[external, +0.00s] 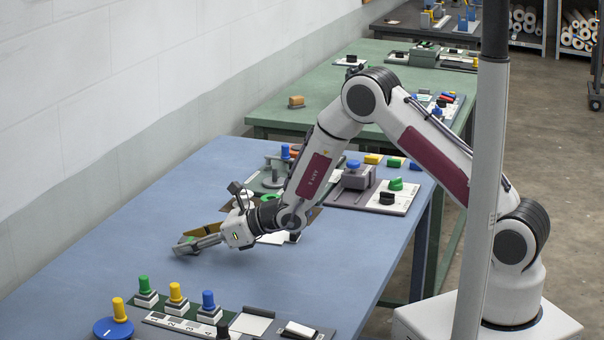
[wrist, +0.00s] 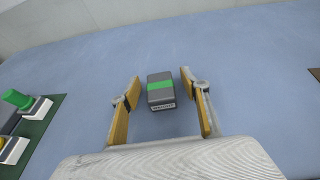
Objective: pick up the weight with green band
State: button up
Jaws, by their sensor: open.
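The weight with the green band (wrist: 160,98) is a dark grey block with a green stripe across its top and a small pale label on its near side. In the wrist view it stands on the blue table between my gripper's fingertips (wrist: 160,88), with a gap on each side. My gripper is open and does not touch the weight. In the external view my gripper (external: 190,243) is low over the blue table, left of centre. The weight is mostly hidden there by the fingers.
Several colored-knob stamps stand at the front of the blue table (external: 95,240), including a green one (external: 145,286); a green knob (wrist: 17,98) shows at the wrist view's left. A grey press-like block (external: 356,178) and green pieces stand farther back. Table around the weight is clear.

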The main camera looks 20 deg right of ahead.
aim_at(189, 239)
grip_shut()
jog(key=shift+r, duration=0.1)
jog(key=shift+r, duration=0.2)
jog(key=shift+r, duration=4.85)
